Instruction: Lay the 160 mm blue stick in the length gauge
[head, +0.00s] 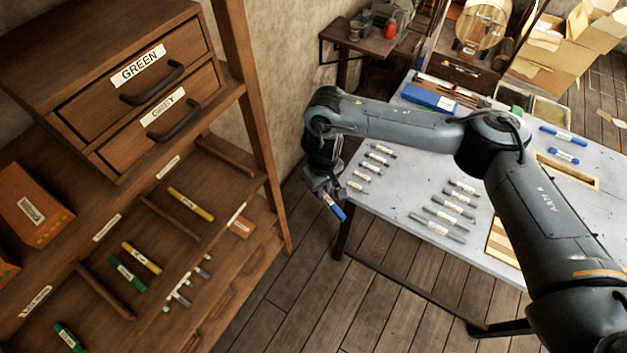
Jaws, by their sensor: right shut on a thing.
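My right gripper (322,186) is shut on a blue stick (334,208) with a white label. It holds the stick tilted, beyond the left edge of the grey table. The label is too small to read. Two more blue sticks lie on the table at the right, one longer (562,135) and one shorter (563,156). A wooden-framed piece (568,171) lies near them, and another (499,243) shows partly behind my right arm. I cannot tell which is the length gauge. My left gripper is not in view.
Several grey sticks (438,228) lie in two groups on the table (400,212). A wooden shelf (262,130) at the left has drawers labelled GREEN and GREY, with green and yellow sticks below. Open floor (330,310) lies between shelf and table.

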